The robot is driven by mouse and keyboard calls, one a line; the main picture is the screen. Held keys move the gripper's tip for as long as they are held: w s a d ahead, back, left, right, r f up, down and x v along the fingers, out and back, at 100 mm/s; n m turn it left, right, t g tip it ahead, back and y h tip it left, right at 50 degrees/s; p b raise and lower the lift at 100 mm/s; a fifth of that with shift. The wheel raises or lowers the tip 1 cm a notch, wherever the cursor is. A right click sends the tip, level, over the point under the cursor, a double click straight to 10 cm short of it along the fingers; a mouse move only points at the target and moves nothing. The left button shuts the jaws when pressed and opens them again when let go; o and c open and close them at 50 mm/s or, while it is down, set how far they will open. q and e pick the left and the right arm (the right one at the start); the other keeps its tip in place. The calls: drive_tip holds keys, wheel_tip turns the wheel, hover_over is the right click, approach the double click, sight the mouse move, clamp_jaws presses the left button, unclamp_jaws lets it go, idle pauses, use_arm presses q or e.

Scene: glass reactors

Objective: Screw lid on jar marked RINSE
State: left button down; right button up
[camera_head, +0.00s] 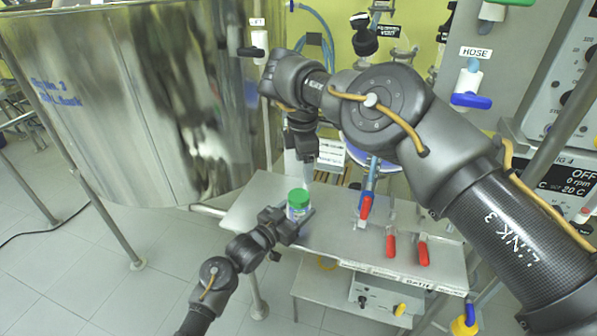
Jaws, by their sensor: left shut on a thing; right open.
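A small jar (297,212) with a green lid (298,197) on top stands upright at the left part of the grey metal shelf. Its marking is too small to read, and I cannot tell how tightly the lid sits. My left gripper (294,226) is shut on the jar's body from the front, and its fingers hide part of the jar. My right gripper (303,153) points down above and behind the lid, apart from it. It is open, with its fingers hard to make out against the background.
A big steel tank (140,100) stands at left. Valves, including a blue HOSE valve (470,100), and a control panel are at right.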

sight(299, 195)
drive_tip(key=n, duration=0.4)
drive_tip(key=s+n, duration=0.1)
drive_tip(key=n, duration=0.8)
drive_tip(key=shift+s+a+g, duration=0.15)
drive_tip(key=shift+a+g, duration=0.15)
drive_tip(key=n, duration=0.3)
drive_tip(key=shift+s+a+f, duration=0.2)
drive_tip(key=shift+s+a, duration=0.05)
drive_tip(key=shift+a, duration=0.05)
drive_tip(key=shift+f, duration=4)
